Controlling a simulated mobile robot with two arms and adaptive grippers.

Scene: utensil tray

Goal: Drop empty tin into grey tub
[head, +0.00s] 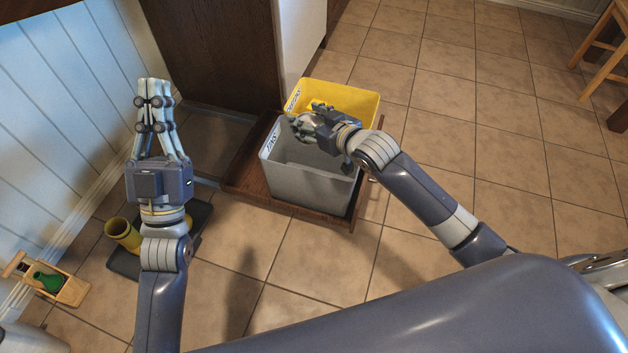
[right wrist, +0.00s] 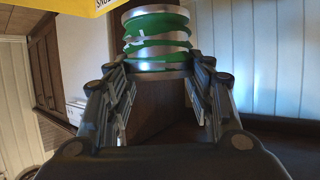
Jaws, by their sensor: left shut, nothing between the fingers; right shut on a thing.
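The empty tin (right wrist: 155,36) has a torn green label and bare silver bands; it shows in the right wrist view between the fingertips. My right gripper (right wrist: 158,72) is shut on it. In the head view my right gripper (head: 300,124) is above the grey tub, near its border with the yellow tub, and its hand largely hides the tin. The grey tub (head: 305,188) is labelled TINS and its visible inside looks bare. My left gripper (head: 153,84) is shut and empty, raised at the left, well apart from the tubs.
The yellow tub (head: 358,98) stands behind the grey one in a pulled-out wooden drawer (head: 248,172). Yellow boots (head: 122,233) stand on a dark tray at lower left, near a wooden caddy (head: 72,291) with a green item.

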